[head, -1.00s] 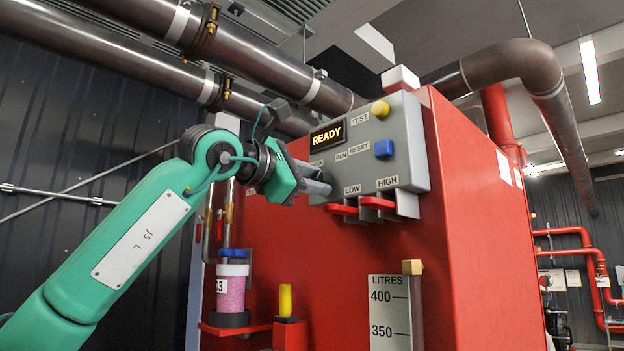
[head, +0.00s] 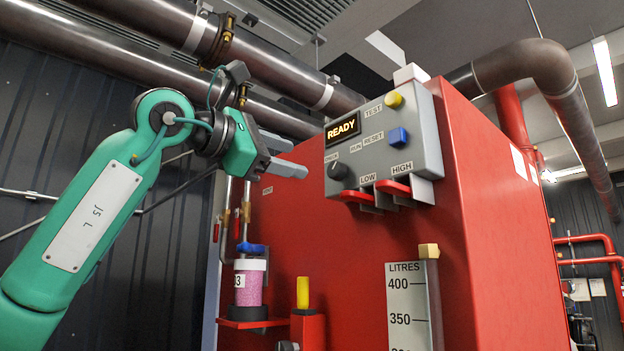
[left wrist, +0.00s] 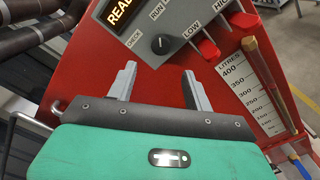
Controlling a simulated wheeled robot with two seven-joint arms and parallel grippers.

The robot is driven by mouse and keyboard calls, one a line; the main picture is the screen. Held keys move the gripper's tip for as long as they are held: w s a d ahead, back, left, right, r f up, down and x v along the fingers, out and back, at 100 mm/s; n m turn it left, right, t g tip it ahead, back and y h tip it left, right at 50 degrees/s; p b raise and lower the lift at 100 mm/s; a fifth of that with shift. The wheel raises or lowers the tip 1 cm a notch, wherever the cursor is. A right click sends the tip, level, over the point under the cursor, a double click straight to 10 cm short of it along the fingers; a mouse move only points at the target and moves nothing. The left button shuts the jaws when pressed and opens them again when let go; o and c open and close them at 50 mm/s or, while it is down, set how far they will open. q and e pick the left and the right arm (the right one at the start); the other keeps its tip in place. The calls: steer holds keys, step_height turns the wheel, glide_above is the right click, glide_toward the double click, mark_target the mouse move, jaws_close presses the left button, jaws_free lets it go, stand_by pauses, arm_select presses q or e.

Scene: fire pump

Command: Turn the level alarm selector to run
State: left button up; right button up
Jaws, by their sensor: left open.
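The level alarm selector is a dark round knob (head: 339,171) at the lower left of the grey control box (head: 431,148). In the left wrist view the knob (left wrist: 161,44) lies just beyond my fingertips, between the CHECK label (left wrist: 135,39) and the RUN label (left wrist: 157,10). A small light mark shows on it; I cannot tell for certain which label it points to. My left gripper (head: 292,157) is open and empty, left of the knob and apart from it. In the left wrist view its two fingers (left wrist: 158,82) stand wide apart. My right gripper is not in view.
The box carries a lit READY display (head: 342,129), a yellow button (head: 394,100), a blue button (head: 397,137) and two red levers (head: 392,188) close right of the knob. Below are a pink-filled cylinder (head: 249,287) and a litres gauge (head: 408,310). Pipes run overhead.

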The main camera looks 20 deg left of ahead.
arm_select(q)
steer(key=b+v, duration=0.1)
steer(key=v, duration=0.3)
stand_by(0.5)
